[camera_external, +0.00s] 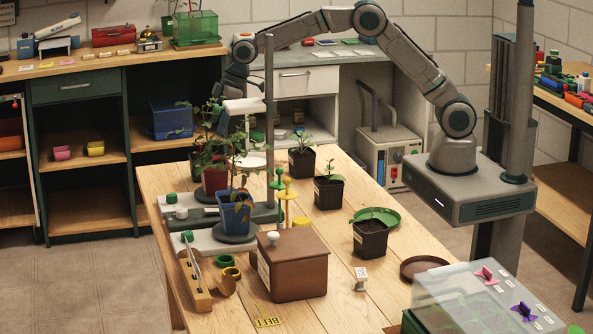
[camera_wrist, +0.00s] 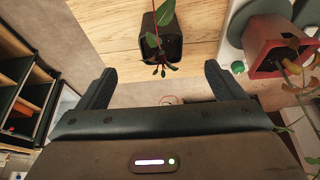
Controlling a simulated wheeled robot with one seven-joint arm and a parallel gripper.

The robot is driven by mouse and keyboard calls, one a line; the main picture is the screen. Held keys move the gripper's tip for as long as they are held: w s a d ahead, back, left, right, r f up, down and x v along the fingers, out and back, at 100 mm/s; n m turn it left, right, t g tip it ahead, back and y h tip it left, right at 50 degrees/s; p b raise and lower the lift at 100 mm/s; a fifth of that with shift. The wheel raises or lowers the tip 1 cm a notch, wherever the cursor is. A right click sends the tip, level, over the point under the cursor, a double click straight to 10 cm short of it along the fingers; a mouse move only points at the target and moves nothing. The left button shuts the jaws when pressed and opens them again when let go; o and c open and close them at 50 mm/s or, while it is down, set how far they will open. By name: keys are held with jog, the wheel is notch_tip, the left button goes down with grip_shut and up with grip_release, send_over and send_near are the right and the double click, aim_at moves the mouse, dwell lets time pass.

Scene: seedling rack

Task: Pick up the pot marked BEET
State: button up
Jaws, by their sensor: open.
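Several potted seedlings stand here; their labels are too small to read, so I cannot tell which is marked BEET. Black pots stand on the table: a far one (camera_external: 301,165), a middle one (camera_external: 328,193) and a near one (camera_external: 370,240). A blue pot (camera_external: 236,217) and a red pot (camera_external: 214,181) stand on the rack at left. In the wrist view, a black pot (camera_wrist: 161,46) with a leafy plant is ahead of my open, empty gripper (camera_wrist: 157,86), apart from it. The red pot (camera_wrist: 268,52) is at right. In the external view, my fingers are hard to make out behind the rack.
A yellow tag reading BEET (camera_external: 267,321) lies at the table's front. A brown lidded box (camera_external: 294,271), a green saucer (camera_external: 377,216), a brown saucer (camera_external: 424,265) and a clear-lidded case (camera_external: 480,297) stand around. An upright post (camera_external: 269,120) and tall plants crowd the rack.

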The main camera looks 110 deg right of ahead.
aim_at(204, 155)
jog(key=p+x, duration=0.1)
jog(key=x, duration=0.7)
jog(key=shift+w+f, duration=0.2)
jog(key=shift+p+x, duration=0.75)
jog(key=shift+x, duration=1.95)
jog(key=shift+w, duration=0.1)
jog(key=shift+c, duration=0.3)
jog(key=c, duration=1)
jog(key=shift+r, duration=0.1)
jog(key=shift+c, duration=0.7)
